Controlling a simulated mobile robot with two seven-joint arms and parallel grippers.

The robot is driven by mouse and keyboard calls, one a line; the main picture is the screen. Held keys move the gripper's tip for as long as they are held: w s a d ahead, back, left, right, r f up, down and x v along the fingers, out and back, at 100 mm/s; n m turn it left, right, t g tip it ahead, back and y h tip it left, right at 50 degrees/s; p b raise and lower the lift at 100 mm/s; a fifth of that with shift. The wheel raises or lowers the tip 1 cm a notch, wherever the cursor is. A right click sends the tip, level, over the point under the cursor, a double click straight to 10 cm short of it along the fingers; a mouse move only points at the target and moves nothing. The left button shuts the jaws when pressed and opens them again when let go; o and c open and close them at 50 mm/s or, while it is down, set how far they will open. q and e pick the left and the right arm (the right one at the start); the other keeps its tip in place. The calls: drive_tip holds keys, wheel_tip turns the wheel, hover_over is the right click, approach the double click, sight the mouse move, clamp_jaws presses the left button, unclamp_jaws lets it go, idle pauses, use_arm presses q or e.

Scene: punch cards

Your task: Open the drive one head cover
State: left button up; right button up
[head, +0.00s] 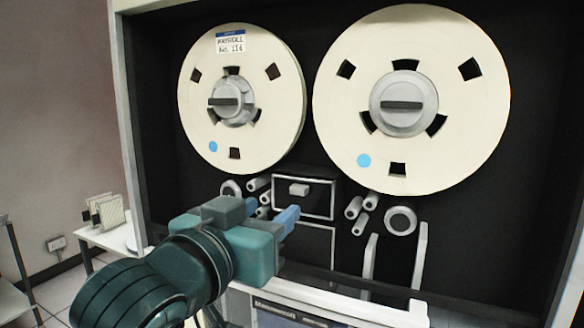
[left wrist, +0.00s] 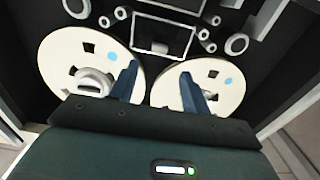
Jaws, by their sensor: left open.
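The head cover (head: 318,204) is a small black panel with a pale outline and a light knob (head: 299,189), between and below the two reels. It looks shut. In the left wrist view the cover (left wrist: 162,30) appears upside down at the top, with its knob (left wrist: 160,47) at its lower edge. My left gripper (head: 271,211) is in front of the tape drive, at the cover's lower left in the head view. Its blue fingers (left wrist: 160,84) are apart with nothing between them. In the left wrist view the knob lies beyond the gap between the fingers. My right gripper is out of view.
Two large cream reels, left (head: 281,105) and right (head: 470,110), fill the upper drive face. Pale rollers (head: 355,207) and round guides (head: 400,220) flank the cover. A white side table (head: 112,238) with small items stands at left.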

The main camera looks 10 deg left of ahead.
sight(297, 193)
use_arm(q)
drive_tip(key=p+x, duration=0.1)
drive_tip(key=x, duration=0.7)
drive_tip(key=shift+w+f, duration=0.1)
drive_tip(key=shift+c, duration=0.2)
drive_tip(key=shift+f, duration=0.1)
drive_tip(key=c, duration=0.9)
